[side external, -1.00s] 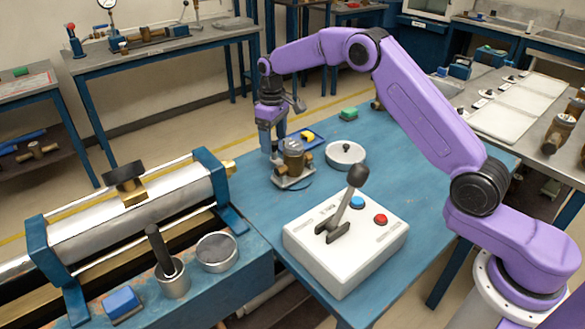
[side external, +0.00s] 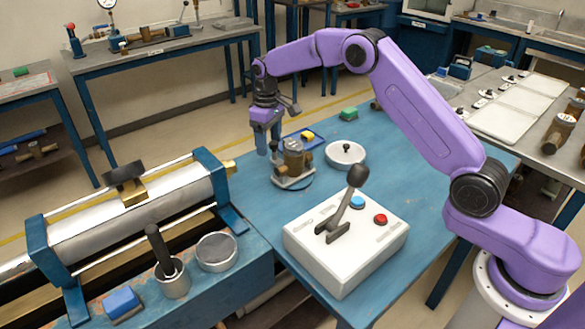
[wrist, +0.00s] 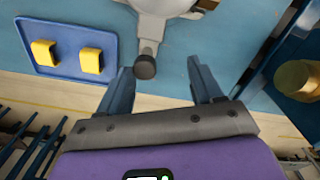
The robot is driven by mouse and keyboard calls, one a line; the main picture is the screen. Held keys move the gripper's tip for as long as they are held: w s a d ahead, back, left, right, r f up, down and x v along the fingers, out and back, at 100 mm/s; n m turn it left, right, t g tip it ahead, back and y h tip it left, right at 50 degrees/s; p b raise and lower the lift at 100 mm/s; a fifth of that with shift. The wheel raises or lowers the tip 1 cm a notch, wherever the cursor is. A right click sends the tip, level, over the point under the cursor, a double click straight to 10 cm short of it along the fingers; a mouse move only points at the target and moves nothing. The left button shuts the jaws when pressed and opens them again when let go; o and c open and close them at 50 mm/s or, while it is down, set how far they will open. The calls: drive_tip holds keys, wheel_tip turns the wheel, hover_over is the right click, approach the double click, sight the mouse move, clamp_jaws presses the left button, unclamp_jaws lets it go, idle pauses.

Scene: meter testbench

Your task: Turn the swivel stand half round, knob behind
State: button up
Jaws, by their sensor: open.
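The swivel stand (side external: 294,180) is a grey plate on the blue table with a brass-coloured, metal-topped meter (side external: 293,161) on it. In the wrist view, its pale round part (wrist: 160,5) shows at the top edge, cut off by the frame. A short arm with a dark knob (wrist: 145,67) sticks out from it toward my gripper. My gripper (side external: 267,152) is open, pointing down at the stand's far left side. In the wrist view, the knob lies in the gap between the fingers (wrist: 163,80), closer to the left one; I cannot tell the height difference.
A blue tray (wrist: 65,12) with yellow blocks lies beside the stand. A white round dish (side external: 345,163) and a white lever box (side external: 345,255) stand on the table. A large metal cylinder (side external: 75,225) with a brass end fitting (wrist: 298,80) is at the left. The table edge is close to my gripper.

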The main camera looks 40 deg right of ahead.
drive_tip(key=shift+s+a, duration=0.2)
drive_tip(key=shift+a, duration=0.6)
drive_tip(key=shift+s+a, duration=0.25)
drive_tip(key=shift+a, duration=0.25)
drive_tip(key=shift+s, duration=0.1)
drive_tip(key=shift+s+a, duration=0.3)
drive_tip(key=shift+a, duration=0.25)
drive_tip(key=shift+s+a, duration=0.4)
drive_tip(key=shift+a, duration=0.1)
